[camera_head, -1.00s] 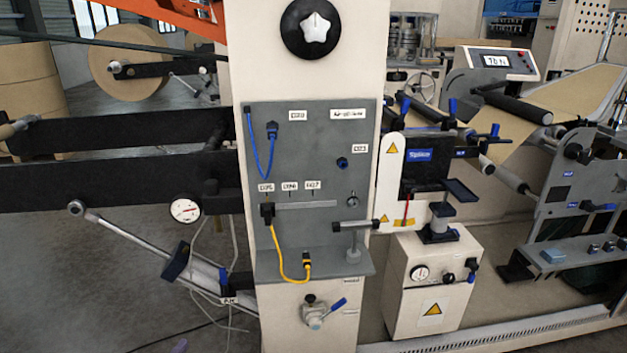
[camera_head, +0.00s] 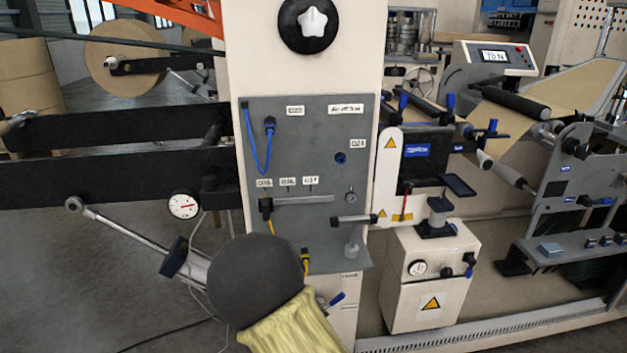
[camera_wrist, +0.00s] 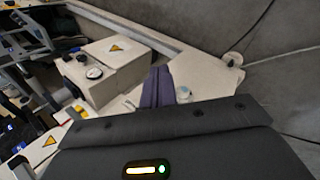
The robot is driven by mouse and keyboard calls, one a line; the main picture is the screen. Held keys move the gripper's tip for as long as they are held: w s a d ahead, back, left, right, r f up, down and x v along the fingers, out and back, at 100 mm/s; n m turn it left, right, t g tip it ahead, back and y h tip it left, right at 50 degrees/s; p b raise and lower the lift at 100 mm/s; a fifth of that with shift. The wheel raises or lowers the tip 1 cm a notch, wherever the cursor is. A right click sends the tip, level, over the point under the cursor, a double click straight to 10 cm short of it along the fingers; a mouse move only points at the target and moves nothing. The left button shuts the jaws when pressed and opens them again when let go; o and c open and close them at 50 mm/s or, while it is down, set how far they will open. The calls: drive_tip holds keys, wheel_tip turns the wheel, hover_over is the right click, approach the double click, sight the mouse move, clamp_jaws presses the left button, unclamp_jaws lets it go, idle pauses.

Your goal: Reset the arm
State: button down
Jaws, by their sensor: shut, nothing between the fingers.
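My gripper (camera_wrist: 158,88) shows in the wrist view as two dark purple fingers side by side, shut with nothing between them. In that view it is over the pale foot of the machine, left of a small valve-like part that is partly hidden. In the head view, part of my arm, a dark rounded joint and a yellow sleeve, rises from the bottom edge in front of the column. My gripper cannot be made out there. My arm covers much of the yellow cable (camera_head: 271,227) and the lower left of the grey panel (camera_head: 312,140).
The cream column (camera_head: 345,70) stands close behind my arm. A blue cable (camera_head: 248,135) hangs on the panel. Black beams (camera_head: 115,178) reach left, with a metal rod (camera_head: 120,230) below. A cream cabinet (camera_head: 430,280) stands right of the column; it also shows in the wrist view (camera_wrist: 112,75).

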drive_tip(key=s+d+r+m+y, duration=0.6)
drive_tip(key=s+d+r, duration=0.5)
drive_tip(key=s+d, duration=0.3)
drive_tip(key=w+p+v, duration=0.2)
drive_tip(key=p+v, duration=0.9)
drive_tip(key=w+r+p+v, duration=0.1)
drive_tip(key=w+p+v, duration=0.2)
drive_tip(key=p+v, duration=0.8)
drive_tip(key=shift+s+r+p, duration=0.25)
drive_tip(key=shift+p, duration=0.25)
